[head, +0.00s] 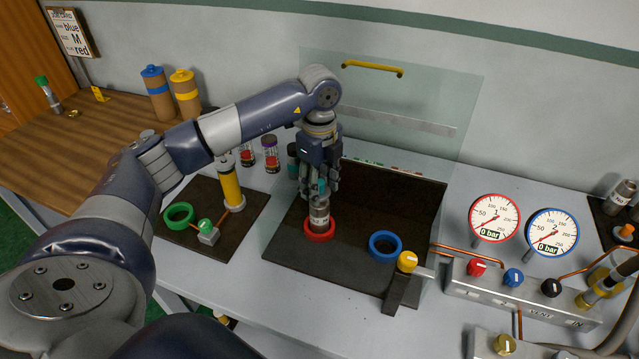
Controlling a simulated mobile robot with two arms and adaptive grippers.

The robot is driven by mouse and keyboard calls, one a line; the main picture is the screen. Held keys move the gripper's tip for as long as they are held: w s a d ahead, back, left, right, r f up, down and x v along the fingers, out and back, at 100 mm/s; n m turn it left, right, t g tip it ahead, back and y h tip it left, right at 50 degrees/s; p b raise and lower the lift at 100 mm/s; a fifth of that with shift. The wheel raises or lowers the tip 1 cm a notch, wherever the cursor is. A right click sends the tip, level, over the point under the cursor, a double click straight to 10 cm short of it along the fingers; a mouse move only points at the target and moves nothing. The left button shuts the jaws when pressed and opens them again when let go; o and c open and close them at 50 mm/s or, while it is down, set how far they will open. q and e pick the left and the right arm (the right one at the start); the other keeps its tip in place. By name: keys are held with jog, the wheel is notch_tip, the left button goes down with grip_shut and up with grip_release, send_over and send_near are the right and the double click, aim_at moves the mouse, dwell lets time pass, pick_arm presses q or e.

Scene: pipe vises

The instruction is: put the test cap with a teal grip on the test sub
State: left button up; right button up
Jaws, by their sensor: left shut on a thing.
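My left gripper (320,191) points down and is shut on the test cap with a teal grip; a little teal (319,186) shows between the fingers. The fingers hide most of the cap. Directly below is a grey metal cylinder (319,215), which looks like the test sub, upright in the red ring (319,234) on the dark mat. The cap is at the cylinder's top, but I cannot tell whether it is seated or just above. My right gripper is not in view.
A clear shield with a yellow handle (372,68) stands around the mat. A blue ring (385,246) and a yellow-knobbed post (407,262) are to the right. A yellow cylinder (231,187) and green ring (179,216) are left. Gauges (494,219) and a valve block stand far right.

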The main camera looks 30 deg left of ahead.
aim_at(319, 182)
pick_arm(q)
jog(key=shift+f+b, duration=0.9)
jog(key=shift+f, duration=0.5)
jog(key=o, duration=1.2)
jog(key=shift+r, duration=0.2)
notch_tip(319, 182, up, 12)
jog(key=shift+f, duration=0.1)
